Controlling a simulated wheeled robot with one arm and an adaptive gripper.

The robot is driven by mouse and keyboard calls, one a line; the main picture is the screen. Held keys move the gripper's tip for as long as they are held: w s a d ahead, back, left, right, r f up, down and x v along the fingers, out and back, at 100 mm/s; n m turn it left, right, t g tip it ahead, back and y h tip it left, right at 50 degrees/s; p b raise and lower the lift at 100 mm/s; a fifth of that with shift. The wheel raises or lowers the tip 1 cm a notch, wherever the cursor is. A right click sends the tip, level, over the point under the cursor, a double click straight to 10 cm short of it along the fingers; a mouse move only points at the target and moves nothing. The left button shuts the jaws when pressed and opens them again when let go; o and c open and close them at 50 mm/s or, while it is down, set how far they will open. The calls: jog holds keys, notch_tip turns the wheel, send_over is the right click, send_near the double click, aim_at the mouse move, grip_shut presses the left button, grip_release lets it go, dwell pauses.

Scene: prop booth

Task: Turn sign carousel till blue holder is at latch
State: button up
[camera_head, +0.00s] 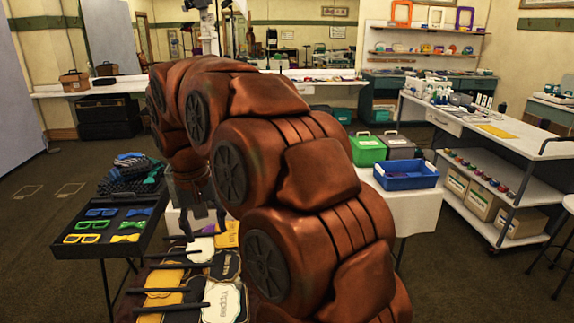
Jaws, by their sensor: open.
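My gripper (204,220) hangs below the bend of my copper-coloured arm, open, over the back end of a group of signs. The signs (221,303) have yellow, white and black faces and dark stick handles. A small purple patch shows among them close to the gripper. They lie at the bottom centre, partly behind my arm. I cannot make out the carousel's frame, its latch or a blue holder; my arm covers much of that area. I cannot tell whether the gripper touches anything.
A black tray (146,222) of coloured glasses and bow ties stands left of the signs. On a white-covered table (418,207) behind my arm are a green box (367,151) and a blue bin (406,181). A white shelf cart (485,131) stands at right. Floor is clear at far left.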

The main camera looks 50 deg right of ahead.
jog(key=w+d+r+m+h+p, duration=0.15)
jog(key=w+d+m, duration=0.25)
jog(key=w+d, duration=0.55)
jog(key=w+d+r+m+h, duration=0.1)
jog(key=w+d+r+m, duration=0.25)
jog(key=d, duration=1.15)
jog(key=s+d+f+m+h, duration=0.1)
jog(key=d+m, duration=0.4)
jog(key=d, duration=0.5)
jog(key=shift+x, duration=4)
jog(key=shift+s, duration=0.15)
jog(key=shift+c, duration=0.2)
grip_shut()
